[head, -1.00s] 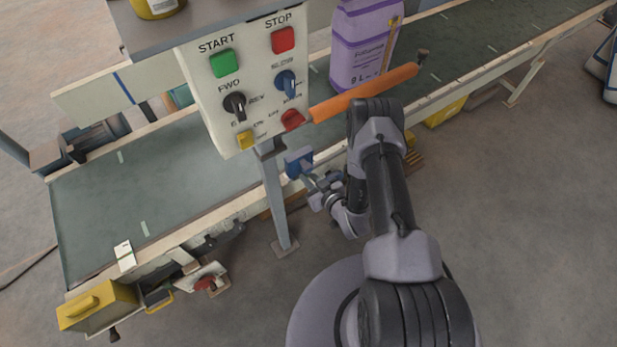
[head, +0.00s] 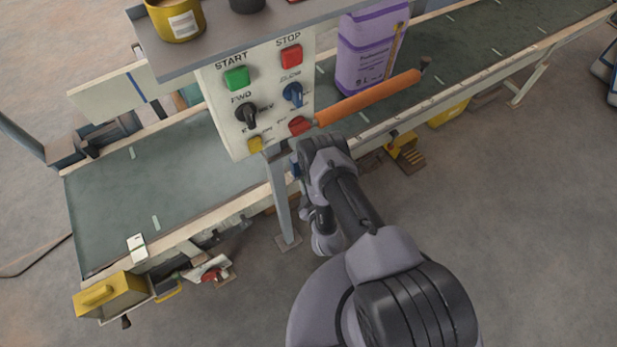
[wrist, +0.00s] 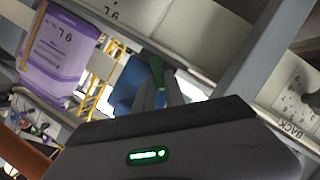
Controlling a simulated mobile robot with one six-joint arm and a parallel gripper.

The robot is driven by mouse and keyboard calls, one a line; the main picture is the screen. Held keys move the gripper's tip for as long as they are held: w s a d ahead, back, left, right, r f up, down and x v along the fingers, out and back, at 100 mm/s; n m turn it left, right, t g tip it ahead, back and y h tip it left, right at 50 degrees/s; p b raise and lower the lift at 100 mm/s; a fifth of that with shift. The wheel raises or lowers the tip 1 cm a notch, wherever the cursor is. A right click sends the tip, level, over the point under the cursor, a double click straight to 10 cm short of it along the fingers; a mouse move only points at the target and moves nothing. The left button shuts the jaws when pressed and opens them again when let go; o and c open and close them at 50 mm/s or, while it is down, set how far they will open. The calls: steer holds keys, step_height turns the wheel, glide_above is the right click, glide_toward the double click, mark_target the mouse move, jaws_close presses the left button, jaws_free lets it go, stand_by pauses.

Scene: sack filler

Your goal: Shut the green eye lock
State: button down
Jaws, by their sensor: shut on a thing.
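The green eye lock (wrist: 157,70) shows in the wrist view as a narrow green piece beside a blue block (wrist: 129,86). My gripper (wrist: 158,92) reaches up to it, and its grey fingers are shut on the lower part of the green piece. The dark gripper body hides what lies below the fingers. In the head view my arm covers the gripper and the lock. Only a sliver of blue shows beside the control panel's post.
The control panel (head: 264,95) stands on a post (head: 280,203) close left of my arm. An orange bar (head: 368,98) sticks out on the right, near a purple sack (head: 369,50). The conveyor belt (head: 150,185) runs behind. Open floor lies to the right.

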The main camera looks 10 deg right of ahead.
steer(key=n, duration=0.1)
steer(key=a+f+n+t+h+p, duration=0.1)
steer(key=n, duration=0.1)
steer(key=shift+a+f+n+t+h+b, duration=0.15)
steer(key=shift+f+n+t+b, duration=0.15)
steer(key=shift+n+b, duration=0.35)
steer(key=shift+d+f+n+t+h+b, duration=0.1)
steer(key=shift+f+n+t+b, duration=0.15)
steer(key=shift+n+t+b, duration=0.4)
steer(key=shift+a+f+n+t+h+b, duration=0.15)
steer(key=shift+f+n+b, duration=0.15)
steer(key=shift+n, duration=0.6)
steer(key=shift+d, duration=0.1)
steer(key=shift+r, duration=0.1)
steer(key=c, duration=1.4)
jaws_free()
steer(key=shift+s, duration=0.1)
